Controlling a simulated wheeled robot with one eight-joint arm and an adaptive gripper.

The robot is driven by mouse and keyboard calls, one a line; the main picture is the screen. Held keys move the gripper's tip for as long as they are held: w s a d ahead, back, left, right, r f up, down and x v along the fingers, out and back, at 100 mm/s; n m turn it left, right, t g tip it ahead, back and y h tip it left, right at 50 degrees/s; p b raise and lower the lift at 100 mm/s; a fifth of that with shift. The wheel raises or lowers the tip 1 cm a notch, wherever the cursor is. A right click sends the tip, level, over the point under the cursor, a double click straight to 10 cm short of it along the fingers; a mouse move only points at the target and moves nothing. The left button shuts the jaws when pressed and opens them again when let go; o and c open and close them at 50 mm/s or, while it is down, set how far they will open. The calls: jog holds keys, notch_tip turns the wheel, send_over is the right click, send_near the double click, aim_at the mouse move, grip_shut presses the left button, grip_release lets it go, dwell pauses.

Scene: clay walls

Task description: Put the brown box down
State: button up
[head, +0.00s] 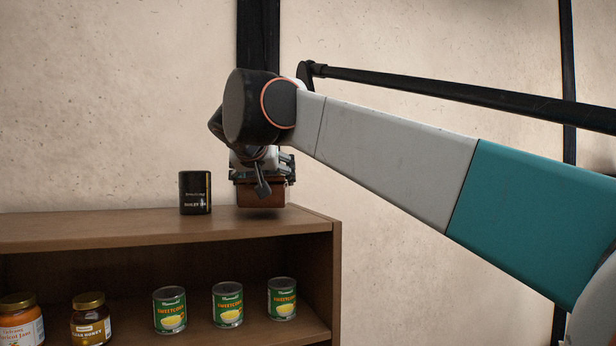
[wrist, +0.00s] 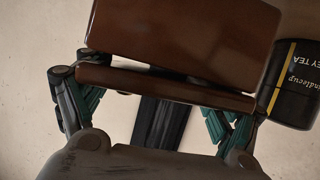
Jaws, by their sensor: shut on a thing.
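The brown box (head: 261,194) is in my gripper (head: 262,178), over the right end of the wooden shelf unit's top board (head: 120,228). Its underside is at or just above the board; I cannot tell whether it touches. In the wrist view the brown box (wrist: 185,38) fills the upper middle, glossy and slightly tilted in the picture. My gripper's two fingers (wrist: 160,88) stand on either side of it, shut on it. Part of the box is hidden by the gripper in the head view.
A black tin (head: 195,192) stands on the board left of the box; it also shows at the right of the wrist view (wrist: 296,88). Sweetcorn cans (head: 228,305) and jars (head: 91,320) stand on the shelf below. The board's right edge is close.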

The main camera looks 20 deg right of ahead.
jog(key=shift+d+f, duration=0.2)
jog(key=shift+f, duration=1.05)
jog(key=o, duration=1.4)
jog(key=shift+f, duration=0.1)
jog(key=v, duration=1.2)
jog(key=shift+s, duration=0.1)
